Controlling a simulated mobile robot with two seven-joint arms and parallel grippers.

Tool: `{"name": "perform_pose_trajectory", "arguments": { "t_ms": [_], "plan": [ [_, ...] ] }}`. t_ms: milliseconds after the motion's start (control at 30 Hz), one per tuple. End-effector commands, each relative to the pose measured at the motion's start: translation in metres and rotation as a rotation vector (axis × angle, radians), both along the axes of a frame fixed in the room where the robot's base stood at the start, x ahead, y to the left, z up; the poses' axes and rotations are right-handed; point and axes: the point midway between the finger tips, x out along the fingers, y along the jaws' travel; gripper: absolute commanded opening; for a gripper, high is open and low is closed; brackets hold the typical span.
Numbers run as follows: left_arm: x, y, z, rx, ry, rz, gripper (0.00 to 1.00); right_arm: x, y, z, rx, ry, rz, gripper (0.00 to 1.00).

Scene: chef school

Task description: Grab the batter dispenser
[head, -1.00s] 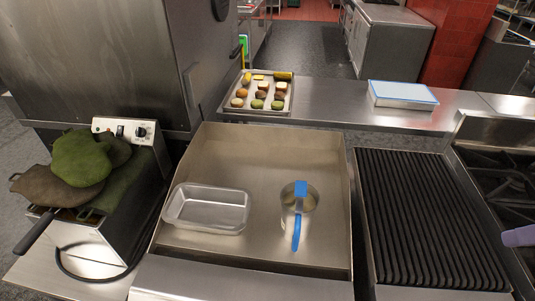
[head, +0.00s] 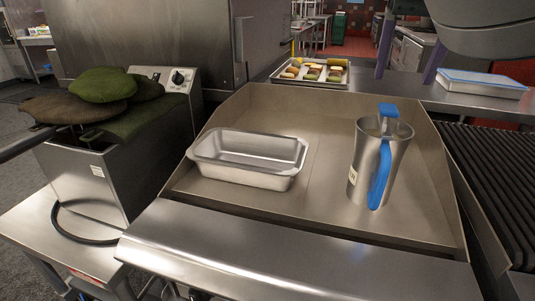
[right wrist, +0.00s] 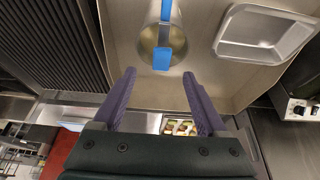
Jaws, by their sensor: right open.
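The batter dispenser (head: 355,170) is a metal pitcher with a blue handle and blue top piece. It stands upright on the right part of the flat griddle. My right gripper (head: 405,76) is at the top right of the head view, its purple fingers apart and pointing down, above and apart from the dispenser. In the right wrist view the dispenser (right wrist: 149,42) lies just beyond the open fingertips (right wrist: 158,75), with nothing between them. My left gripper is not in view.
A metal loaf pan (head: 245,170) sits left of the dispenser on the griddle (head: 320,205), which has raised walls. A fryer with green and brown pads (head: 105,85) is at left. A food tray (head: 345,80) and blue-lidded box (head: 480,83) are behind. A ribbed grill (head: 500,165) is right.

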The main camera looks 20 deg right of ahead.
Motion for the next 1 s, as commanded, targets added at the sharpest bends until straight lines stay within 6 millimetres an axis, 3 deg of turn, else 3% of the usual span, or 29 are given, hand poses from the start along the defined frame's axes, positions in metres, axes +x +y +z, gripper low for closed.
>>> {"name": "perform_pose_trajectory", "arguments": {
  "t_ms": [700,1000],
  "plan": [
    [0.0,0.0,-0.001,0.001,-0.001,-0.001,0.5,0.027,-0.02,-0.085,0.006,0.0,0.003,0.75],
    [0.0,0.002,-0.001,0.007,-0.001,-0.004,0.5,0.03,-0.022,-0.091,0.004,-0.002,0.002,0.75]
  ]
}}
